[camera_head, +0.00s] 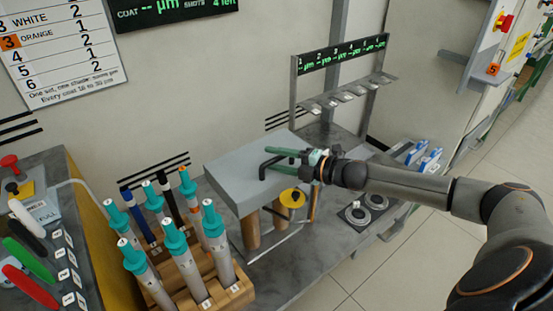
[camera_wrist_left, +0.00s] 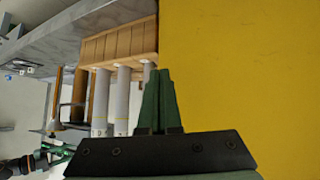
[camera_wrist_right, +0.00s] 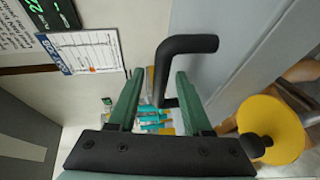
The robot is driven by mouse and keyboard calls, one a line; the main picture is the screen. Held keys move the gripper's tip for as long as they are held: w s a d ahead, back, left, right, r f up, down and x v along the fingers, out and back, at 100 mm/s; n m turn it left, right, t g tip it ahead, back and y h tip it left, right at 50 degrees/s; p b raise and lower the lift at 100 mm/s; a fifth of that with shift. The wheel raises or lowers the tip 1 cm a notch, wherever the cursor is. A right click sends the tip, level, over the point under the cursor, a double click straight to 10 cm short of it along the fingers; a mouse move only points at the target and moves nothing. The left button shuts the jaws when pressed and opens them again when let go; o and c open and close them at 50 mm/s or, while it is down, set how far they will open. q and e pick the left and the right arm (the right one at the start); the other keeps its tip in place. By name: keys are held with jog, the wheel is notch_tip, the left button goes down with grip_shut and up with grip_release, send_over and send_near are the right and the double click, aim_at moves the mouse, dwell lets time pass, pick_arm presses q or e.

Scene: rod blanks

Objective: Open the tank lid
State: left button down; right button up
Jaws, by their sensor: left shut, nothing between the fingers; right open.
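In the right wrist view, the black handle (camera_wrist_right: 185,45) shows between the two open fingertips (camera_wrist_right: 160,73); contact cannot be told. The grey lid surface (camera_wrist_right: 245,60) lies to its right. My left gripper (camera_wrist_left: 158,72) is shut and empty in its own wrist view, in front of a yellow panel; it is out of the head view.
A wooden rack (camera_head: 185,278) of teal-capped tubes stands left of the tank.

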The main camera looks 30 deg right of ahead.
grip_shut()
dwell(1.4)
